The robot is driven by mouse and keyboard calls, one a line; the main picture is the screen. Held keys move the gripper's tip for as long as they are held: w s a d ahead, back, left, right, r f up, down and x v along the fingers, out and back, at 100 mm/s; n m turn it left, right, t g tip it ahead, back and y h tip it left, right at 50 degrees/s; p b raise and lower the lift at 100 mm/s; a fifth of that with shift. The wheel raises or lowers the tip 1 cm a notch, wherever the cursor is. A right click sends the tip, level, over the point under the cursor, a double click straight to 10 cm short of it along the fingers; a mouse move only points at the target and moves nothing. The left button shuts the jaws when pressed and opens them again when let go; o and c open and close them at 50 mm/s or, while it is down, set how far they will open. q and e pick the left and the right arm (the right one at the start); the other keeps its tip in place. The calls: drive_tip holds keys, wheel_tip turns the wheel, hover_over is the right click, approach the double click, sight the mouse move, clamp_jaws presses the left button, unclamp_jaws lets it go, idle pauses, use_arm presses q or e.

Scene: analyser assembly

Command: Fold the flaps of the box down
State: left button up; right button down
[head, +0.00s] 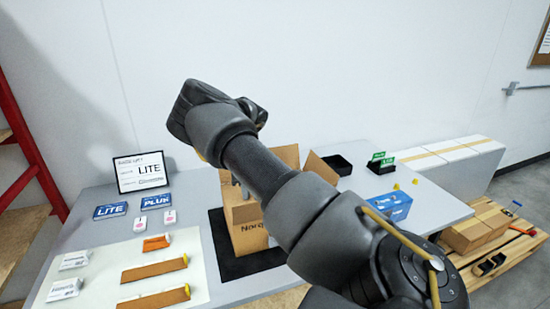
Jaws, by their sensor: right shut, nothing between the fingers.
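The open cardboard box (246,238) stands on a black mat (222,244) in the middle of the table, with dark lettering on its front. A flap on its right side (321,168) stands up and leans outward. Another cardboard panel (288,155) stands upright at the back. The left side and front edge show in part; I cannot tell how each flap there lies. My right arm crosses in front of the box and hides much of its opening and right side. A small grey part of my right gripper (237,183) shows at the box's left rim, shut and empty. My left gripper is out of view.
A blue box (391,206) and black trays (337,165) are right. White boxes and a pallet stand beyond.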

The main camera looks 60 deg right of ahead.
wheel_tip(320, 180, up, 8)
drive_tip(key=p, duration=0.5)
drive_tip(key=shift+f, duration=0.2)
